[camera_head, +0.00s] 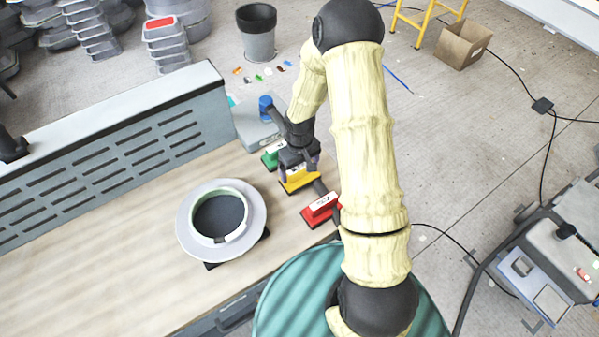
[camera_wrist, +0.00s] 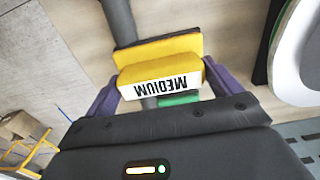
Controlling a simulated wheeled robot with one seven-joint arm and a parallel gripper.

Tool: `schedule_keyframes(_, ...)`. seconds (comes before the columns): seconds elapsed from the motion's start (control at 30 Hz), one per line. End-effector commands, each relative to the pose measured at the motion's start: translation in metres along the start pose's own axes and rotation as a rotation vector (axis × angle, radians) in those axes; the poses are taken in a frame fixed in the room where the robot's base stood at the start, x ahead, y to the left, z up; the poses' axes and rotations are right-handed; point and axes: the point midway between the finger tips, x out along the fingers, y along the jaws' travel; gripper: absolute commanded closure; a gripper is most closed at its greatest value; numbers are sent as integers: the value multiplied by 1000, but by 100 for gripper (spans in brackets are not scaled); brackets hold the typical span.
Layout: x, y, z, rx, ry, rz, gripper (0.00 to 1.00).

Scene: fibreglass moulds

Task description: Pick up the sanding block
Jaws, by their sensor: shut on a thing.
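The yellow sanding block (camera_head: 299,184) has a white side marked MEDIUM, and it fills the middle of the wrist view (camera_wrist: 160,50). My gripper (camera_head: 299,168) is shut on it, with a purple finger at each end of the block in the wrist view (camera_wrist: 160,88). A green block (camera_head: 271,158) lies behind it and a red block (camera_head: 319,211) in front of it, near the bench edge. A bit of the green one shows under the yellow one in the wrist view. I cannot tell whether the yellow block is clear of the surface.
A round white mould ring (camera_head: 250,207) stands on the wooden bench (camera_head: 110,240), left of the blocks. A slotted grey panel (camera_head: 110,150) runs along the bench's back. A grey box (camera_head: 254,128) with a blue-topped item is behind the green block. The bench's front left is clear.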

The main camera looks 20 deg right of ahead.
Motion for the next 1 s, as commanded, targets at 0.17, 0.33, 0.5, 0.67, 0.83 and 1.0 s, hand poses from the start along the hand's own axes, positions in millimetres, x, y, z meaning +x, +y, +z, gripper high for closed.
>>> schedule_keyframes(0.17, -31, 1, -1, 0, 5, 2, 40)
schedule_keyframes(0.33, -60, 0, -1, 0, 4, 1, 40)
schedule_keyframes(0.5, -76, 0, 0, 0, 1, 0, 40)
schedule_keyframes(0.67, -78, 0, 0, -1, -1, -1, 40)
schedule_keyframes(0.83, -78, 0, 0, -1, -1, 0, 40)
schedule_keyframes(1.0, -78, 0, 0, -1, 0, 0, 40)
